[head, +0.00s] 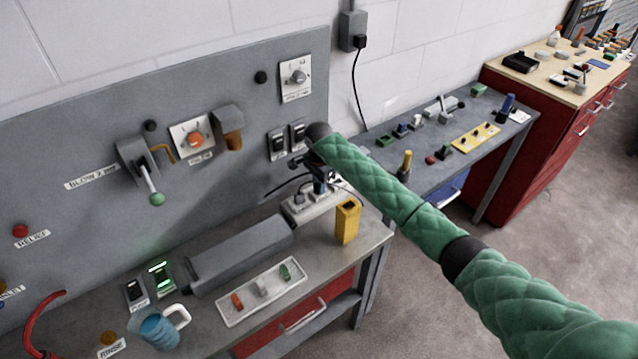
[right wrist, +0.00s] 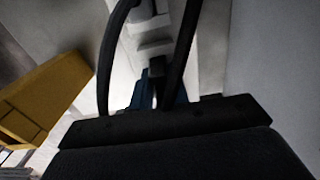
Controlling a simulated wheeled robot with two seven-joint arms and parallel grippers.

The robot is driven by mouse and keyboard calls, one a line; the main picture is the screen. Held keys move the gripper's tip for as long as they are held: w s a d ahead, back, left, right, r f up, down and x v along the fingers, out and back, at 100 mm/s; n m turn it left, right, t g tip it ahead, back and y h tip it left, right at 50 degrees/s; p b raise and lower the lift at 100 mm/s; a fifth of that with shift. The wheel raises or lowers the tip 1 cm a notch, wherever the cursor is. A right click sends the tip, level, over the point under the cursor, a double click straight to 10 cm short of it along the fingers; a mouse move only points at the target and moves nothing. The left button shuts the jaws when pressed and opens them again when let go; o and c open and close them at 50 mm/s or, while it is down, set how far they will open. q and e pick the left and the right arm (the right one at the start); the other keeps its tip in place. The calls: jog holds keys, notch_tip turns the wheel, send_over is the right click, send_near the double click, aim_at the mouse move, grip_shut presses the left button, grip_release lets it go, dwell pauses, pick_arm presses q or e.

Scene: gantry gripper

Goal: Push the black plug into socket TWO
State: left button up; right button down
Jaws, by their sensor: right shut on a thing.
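My right arm, in a green quilted sleeve, reaches in from the lower right of the head view. My right gripper (head: 322,182) is over the white socket strip (head: 297,213) at the bench's back edge. In the right wrist view the dark fingers of my right gripper (right wrist: 150,75) close around a small black piece, the black plug (right wrist: 157,67), with the white strip (right wrist: 151,24) beyond. The gripper hides much of the strip. I cannot tell which socket the plug faces or whether it is inserted. My left gripper is not in view.
A yellow box (head: 347,222) stands right of the strip, close to the gripper; it also shows in the wrist view (right wrist: 42,98). A long grey block (head: 240,255) and white tray (head: 262,291) lie left and in front. The grey panel (head: 90,130) rises behind.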

jog(key=c, duration=1.3)
grip_release()
jog(key=shift+r+b, duration=0.4)
jog(key=shift+b, duration=0.05)
notch_tip(320, 180, up, 6)
jog(key=b, duration=0.2)
jog(key=shift+f+b, duration=0.1)
jog(key=shift+b, duration=0.3)
jog(key=shift+r, duration=0.55)
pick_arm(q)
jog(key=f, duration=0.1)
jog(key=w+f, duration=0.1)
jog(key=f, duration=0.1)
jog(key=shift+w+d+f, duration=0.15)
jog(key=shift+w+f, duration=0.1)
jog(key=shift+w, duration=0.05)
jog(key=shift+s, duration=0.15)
